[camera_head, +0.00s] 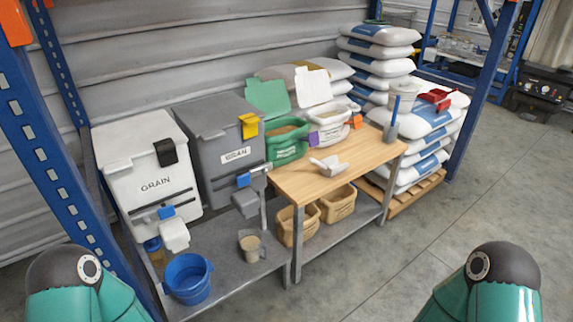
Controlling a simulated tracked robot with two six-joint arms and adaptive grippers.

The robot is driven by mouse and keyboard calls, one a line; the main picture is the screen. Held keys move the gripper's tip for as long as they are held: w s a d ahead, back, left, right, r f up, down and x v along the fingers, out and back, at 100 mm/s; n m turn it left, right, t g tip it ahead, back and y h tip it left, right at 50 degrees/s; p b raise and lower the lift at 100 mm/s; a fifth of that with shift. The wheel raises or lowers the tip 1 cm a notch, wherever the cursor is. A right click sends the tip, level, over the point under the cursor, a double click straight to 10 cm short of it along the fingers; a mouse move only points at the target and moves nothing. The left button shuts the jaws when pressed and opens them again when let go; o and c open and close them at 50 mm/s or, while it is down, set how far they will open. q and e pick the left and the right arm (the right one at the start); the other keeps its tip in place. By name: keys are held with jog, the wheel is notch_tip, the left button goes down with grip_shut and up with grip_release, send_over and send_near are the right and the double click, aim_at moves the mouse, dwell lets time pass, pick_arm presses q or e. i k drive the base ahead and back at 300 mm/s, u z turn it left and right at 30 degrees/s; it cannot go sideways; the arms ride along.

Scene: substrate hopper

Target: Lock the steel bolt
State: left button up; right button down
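A white hopper marked GRAIN (147,165) and a grey hopper marked BRAN (217,145) stand side by side on the left. The white one has a black latch (166,152) and a blue handle (166,213) low on its front. The grey one has a yellow latch (249,126) and a blue handle (243,180) beside a small bright metal piece (260,169). I cannot tell for sure which part is the steel bolt, or whether it is locked. Only teal and dark links of my two arms show at the bottom corners; both grippers are out of view.
A wooden-topped table (350,165) holds a white scoop (329,166) and open bags. A blue bucket (188,278) and a beige-filled jug (252,247) are on the low grey shelf. Stacked sacks (425,115) stand behind right. The concrete floor at right is clear.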

aim_at(263, 170)
jog(key=u, duration=0.25)
jog(key=i, duration=0.9)
jog(key=u, duration=0.75)
